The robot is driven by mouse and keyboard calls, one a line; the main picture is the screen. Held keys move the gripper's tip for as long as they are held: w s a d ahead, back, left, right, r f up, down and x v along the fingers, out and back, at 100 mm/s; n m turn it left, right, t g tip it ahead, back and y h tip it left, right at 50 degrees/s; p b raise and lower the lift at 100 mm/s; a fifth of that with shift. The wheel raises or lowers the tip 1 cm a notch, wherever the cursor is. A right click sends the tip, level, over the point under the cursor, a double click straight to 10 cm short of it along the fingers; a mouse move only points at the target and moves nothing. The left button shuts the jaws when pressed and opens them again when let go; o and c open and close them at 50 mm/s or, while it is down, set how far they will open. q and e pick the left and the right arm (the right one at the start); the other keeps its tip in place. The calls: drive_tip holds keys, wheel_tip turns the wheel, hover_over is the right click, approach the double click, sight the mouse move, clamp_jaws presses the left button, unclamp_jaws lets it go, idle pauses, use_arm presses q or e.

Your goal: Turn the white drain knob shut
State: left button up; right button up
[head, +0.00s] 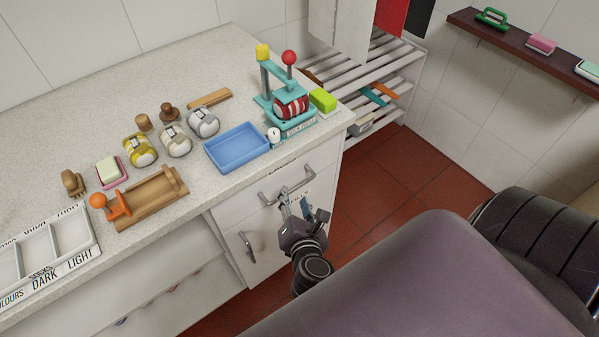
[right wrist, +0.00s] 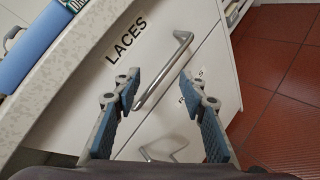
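A small white round knob (head: 273,135) shows in the head view at the front left foot of a teal press (head: 297,127), beside the blue tray (head: 238,148). Which way it is turned is too small to tell. The press has a red ball lever and a red-and-white striped bundle in it. My right gripper (head: 296,207) is below the counter, in front of the drawers, well below the knob. In the right wrist view its two blue-padded fingers (right wrist: 167,98) stand wide apart, with a metal drawer handle (right wrist: 165,72) showing between them; contact cannot be told. My left gripper is out of view.
The counter (head: 60,135) carries several yarn-like bundles, a wooden rack (head: 155,198) with an orange ball, and a labelled white tray (head: 45,252). A green block (head: 322,100) sits right of the press. The LACES drawer (right wrist: 125,40) is closed. Red floor lies to the right.

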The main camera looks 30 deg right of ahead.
drive_tip(key=s+a+f+m+g+y, duration=0.1)
drive_tip(key=s+f+m, duration=0.1)
drive_tip(key=f, duration=0.5)
drive_tip(key=s+f+m+g+y+p, duration=0.1)
drive_tip(key=s+f+m+g, duration=0.1)
drive_tip(key=f, duration=0.6)
drive_tip(key=shift+s+a+f+g, duration=0.2)
drive_tip(key=shift+s+a+g, duration=0.1)
drive_tip(key=shift+s+a, duration=0.15)
